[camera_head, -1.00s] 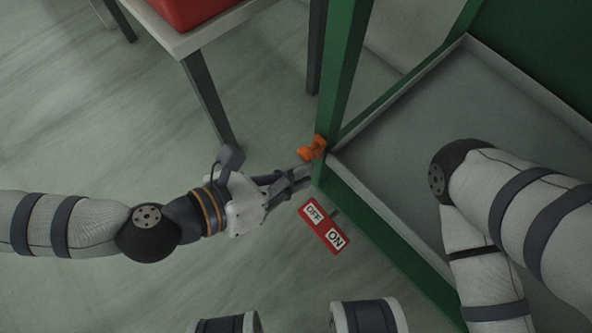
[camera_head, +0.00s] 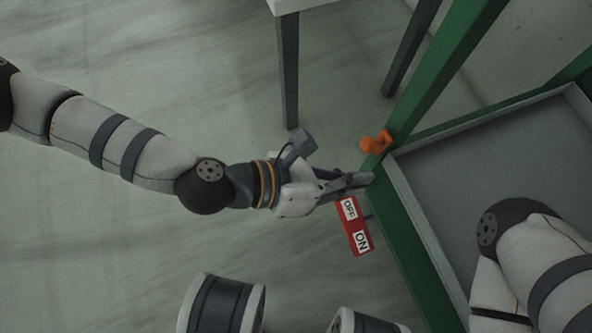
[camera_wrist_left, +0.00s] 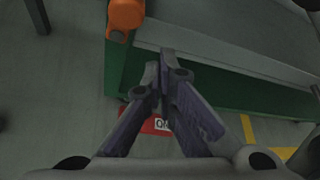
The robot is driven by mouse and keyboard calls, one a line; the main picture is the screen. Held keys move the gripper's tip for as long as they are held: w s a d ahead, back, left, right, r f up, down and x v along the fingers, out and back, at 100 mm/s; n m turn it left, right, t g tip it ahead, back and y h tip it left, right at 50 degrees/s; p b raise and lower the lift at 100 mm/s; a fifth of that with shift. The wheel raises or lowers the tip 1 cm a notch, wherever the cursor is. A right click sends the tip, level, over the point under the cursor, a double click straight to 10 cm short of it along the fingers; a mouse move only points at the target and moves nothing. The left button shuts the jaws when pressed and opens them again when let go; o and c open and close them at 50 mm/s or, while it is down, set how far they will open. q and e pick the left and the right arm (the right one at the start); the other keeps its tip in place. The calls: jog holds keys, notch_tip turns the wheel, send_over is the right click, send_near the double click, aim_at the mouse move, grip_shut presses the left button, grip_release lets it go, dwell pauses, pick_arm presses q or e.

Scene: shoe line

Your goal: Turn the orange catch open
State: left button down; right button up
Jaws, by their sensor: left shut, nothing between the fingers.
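The orange catch (camera_head: 376,143) sits on the green post of the frame, at the corner beside the grey tray. It also shows at the top of the left wrist view (camera_wrist_left: 125,14). My left gripper (camera_head: 368,179) is shut and empty, its fingertips just below the catch in the head view and apart from it. In the left wrist view the closed fingertips (camera_wrist_left: 163,58) are in front of the green rail, to the lower right of the catch. My right arm shows at the lower right, but its gripper is not visible.
A red OFF/ON sign (camera_head: 355,226) hangs on the green rail (camera_head: 415,240) just below my left fingers; part of it shows behind them in the left wrist view (camera_wrist_left: 155,125). The grey tray (camera_head: 470,150) lies right of the post. A white table (camera_head: 290,6) stands behind. Floor on the left is clear.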

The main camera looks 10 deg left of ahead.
pick_arm(q)
jog(key=s+a+r+p, duration=0.1)
jog(key=s+a+r, duration=0.1)
jog(key=a, duration=0.7)
jog(key=shift+s, duration=0.55)
